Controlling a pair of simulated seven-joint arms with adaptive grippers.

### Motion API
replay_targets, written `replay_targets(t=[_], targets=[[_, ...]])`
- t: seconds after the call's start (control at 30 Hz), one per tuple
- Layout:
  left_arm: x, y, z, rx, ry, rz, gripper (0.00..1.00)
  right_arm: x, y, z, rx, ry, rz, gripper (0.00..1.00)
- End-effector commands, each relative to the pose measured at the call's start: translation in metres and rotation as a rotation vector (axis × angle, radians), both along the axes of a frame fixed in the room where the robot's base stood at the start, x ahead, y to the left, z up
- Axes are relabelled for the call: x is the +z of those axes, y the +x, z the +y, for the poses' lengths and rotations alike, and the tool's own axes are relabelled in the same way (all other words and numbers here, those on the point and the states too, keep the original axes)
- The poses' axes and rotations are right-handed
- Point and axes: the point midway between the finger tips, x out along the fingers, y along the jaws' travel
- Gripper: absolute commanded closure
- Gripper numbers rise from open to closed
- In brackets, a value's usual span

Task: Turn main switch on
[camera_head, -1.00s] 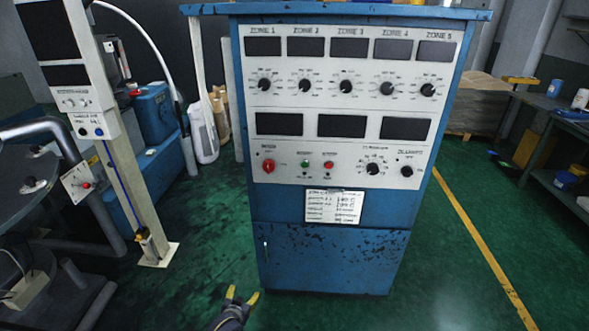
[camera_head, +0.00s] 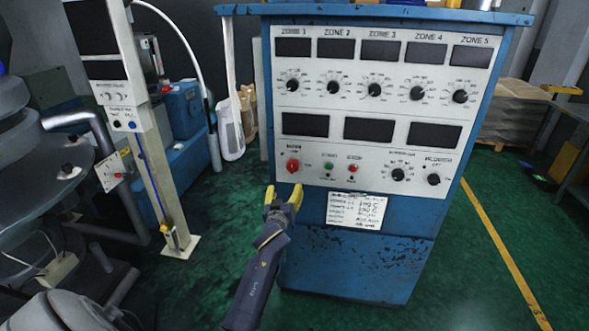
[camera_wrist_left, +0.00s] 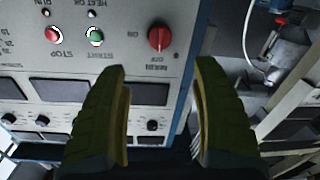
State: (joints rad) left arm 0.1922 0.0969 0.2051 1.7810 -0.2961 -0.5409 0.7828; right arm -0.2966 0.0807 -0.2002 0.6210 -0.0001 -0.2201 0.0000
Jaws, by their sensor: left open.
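The main switch is a red rotary knob (camera_head: 293,166) at the lower left of the white panel on a blue control cabinet (camera_head: 350,262). It also shows in the left wrist view, upside down, as a red knob (camera_wrist_left: 159,38) labelled MAIN, with ON and OFF marks. My left gripper (camera_head: 283,194) has yellow fingers, is open and empty, and is just below and apart from the knob in the head view. In the wrist view its fingers (camera_wrist_left: 160,105) stand apart, with the knob beyond the gap between them. My right gripper is not in view.
A green start button (camera_head: 328,168) and a red stop button (camera_head: 352,169) sit right of the main switch. Zone dials and dark displays fill the panel above. A pale post (camera_head: 158,185) and round machinery stand at left. Green floor is open to the right.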

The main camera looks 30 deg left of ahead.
Motion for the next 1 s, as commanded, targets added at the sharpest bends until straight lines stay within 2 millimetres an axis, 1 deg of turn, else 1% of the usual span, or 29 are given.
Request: replay_targets(t=[0.03,0.3,0.6,0.8,1.0], targets=[[0.001,0.008,0.004,0.0,0.001,0.0,0.34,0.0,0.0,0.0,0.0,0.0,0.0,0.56],[0.001,0.054,0.024,0.0,0.002,0.0,0.34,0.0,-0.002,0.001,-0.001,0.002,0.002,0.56],[0.001,0.099,0.043,0.0,0.001,0.0,0.34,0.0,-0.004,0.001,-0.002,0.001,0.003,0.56],[0.0,0.121,0.053,0.001,0.002,0.001,0.34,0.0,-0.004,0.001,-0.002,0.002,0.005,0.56],[0.0,0.134,0.059,0.0,0.001,0.0,0.34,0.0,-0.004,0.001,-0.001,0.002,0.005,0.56]])
